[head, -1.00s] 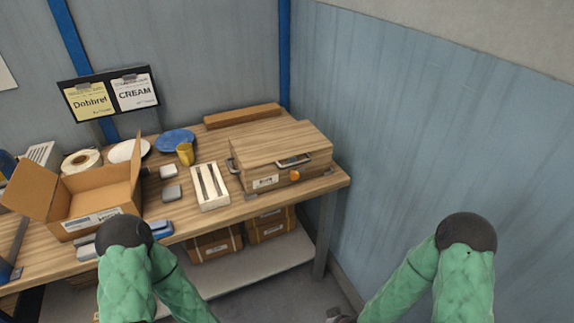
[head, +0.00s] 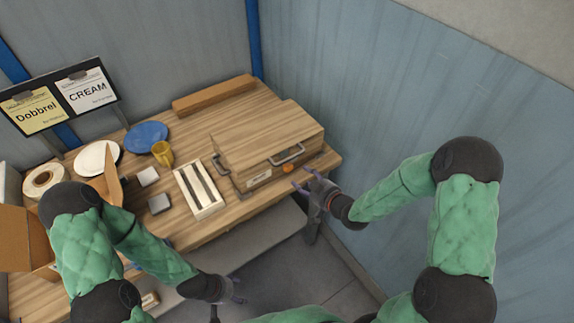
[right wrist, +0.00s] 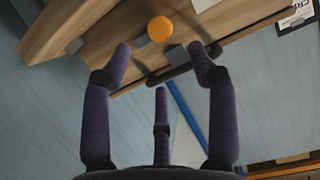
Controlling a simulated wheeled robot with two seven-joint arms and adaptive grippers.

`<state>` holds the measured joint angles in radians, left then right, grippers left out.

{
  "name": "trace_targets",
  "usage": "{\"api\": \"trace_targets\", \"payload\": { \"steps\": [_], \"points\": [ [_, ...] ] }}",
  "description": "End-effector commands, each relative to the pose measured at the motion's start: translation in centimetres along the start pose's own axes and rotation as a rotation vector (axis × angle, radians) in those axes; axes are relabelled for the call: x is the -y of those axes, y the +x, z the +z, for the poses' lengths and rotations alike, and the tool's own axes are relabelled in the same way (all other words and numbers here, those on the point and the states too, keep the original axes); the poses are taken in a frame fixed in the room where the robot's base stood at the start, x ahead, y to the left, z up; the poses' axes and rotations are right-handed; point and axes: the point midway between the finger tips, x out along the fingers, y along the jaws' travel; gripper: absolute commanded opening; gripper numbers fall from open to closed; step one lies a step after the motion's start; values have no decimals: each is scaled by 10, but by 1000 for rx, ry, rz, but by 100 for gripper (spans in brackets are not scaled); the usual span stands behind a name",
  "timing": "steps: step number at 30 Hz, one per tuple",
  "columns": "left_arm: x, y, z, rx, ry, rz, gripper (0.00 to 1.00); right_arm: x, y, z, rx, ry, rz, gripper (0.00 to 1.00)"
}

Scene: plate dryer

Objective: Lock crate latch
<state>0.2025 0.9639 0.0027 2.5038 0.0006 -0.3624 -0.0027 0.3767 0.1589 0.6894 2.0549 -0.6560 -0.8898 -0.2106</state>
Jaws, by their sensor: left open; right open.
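The wooden crate (head: 265,138) stands closed on the right end of the workbench, with metal handles on its front and left side. An orange round knob, seemingly the latch (head: 288,168), sits on its front face; it also shows in the right wrist view as an orange disc (right wrist: 159,28) beyond the fingertips. My right gripper (head: 308,188) is open and empty, just in front of the crate's right front, apart from the knob. My left gripper (head: 236,288) is open and empty, low in front of the bench. The latch's exact setting cannot be told.
A white slotted tray (head: 188,190) lies left of the crate. A cardboard box (head: 22,240) is at far left. A blue wall (head: 400,100) bounds the right.

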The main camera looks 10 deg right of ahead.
Motion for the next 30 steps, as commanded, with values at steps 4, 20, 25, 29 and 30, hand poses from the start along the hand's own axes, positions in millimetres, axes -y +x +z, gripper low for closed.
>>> {"api": "trace_targets", "payload": {
  "steps": [4,20,25,29,30],
  "points": [
    [1,4,0,0,0,0,72,1,27,1,0,-1,-3,59],
    [4,10,-1,-1,0,0,72,1,92,1,2,1,0,59],
    [4,10,-1,-1,0,0,72,0,94,0,1,1,0,59],
    [4,10,-1,-1,0,0,72,0,94,0,1,1,0,59],
    [4,10,-1,-1,0,0,72,0,94,0,1,1,0,53]
  ]
}}
